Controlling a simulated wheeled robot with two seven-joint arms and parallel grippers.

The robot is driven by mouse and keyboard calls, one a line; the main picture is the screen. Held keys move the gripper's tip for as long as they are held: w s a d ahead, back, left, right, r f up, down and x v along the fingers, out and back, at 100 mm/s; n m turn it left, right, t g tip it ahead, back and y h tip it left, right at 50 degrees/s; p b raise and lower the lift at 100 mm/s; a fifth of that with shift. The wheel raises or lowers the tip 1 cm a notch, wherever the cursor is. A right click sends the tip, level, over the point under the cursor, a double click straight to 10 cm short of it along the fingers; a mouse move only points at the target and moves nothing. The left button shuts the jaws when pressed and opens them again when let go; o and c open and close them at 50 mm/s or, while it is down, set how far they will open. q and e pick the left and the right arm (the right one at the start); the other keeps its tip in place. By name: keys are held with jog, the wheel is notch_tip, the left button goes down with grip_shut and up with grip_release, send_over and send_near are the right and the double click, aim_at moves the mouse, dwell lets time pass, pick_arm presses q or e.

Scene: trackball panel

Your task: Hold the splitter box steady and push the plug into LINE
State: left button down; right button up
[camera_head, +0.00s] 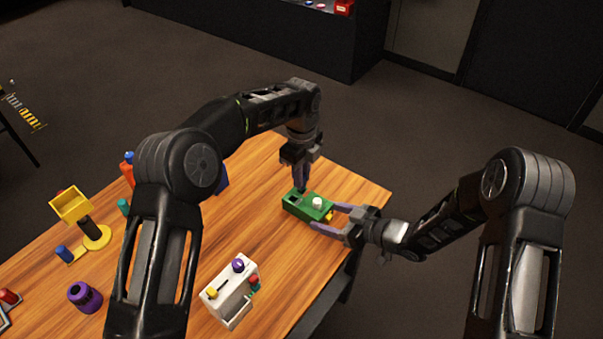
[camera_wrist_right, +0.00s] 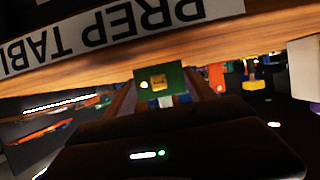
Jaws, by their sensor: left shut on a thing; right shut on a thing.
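The green splitter box (camera_head: 306,208) lies near the right edge of the wooden table, with a dark square and a white knob on top. My right gripper (camera_head: 330,217) is shut on it, one finger along each side. In the right wrist view the box's end face (camera_wrist_right: 145,92), with a yellow square, sits between the fingers. My left gripper (camera_head: 300,187) points down over the box's far left part, shut on a small dark thing, probably the plug. The fingers mostly hide it. I cannot tell whether it touches the socket or is inside it.
A white box with coloured knobs (camera_head: 228,298) stands at the front of the table (camera_head: 270,250). A purple cylinder (camera_head: 85,297) and a yellow stand (camera_head: 96,237) are at the left. The wood around the splitter box is mostly clear.

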pick_arm(q)
jog(key=shift+f, duration=0.55)
jog(key=c, duration=1.3)
grip_release()
jog(key=shift+o, duration=0.2)
notch_tip(320, 180, up, 7)
jog(key=shift+r, duration=0.2)
pick_arm(e)
jog(key=o, duration=1.6)
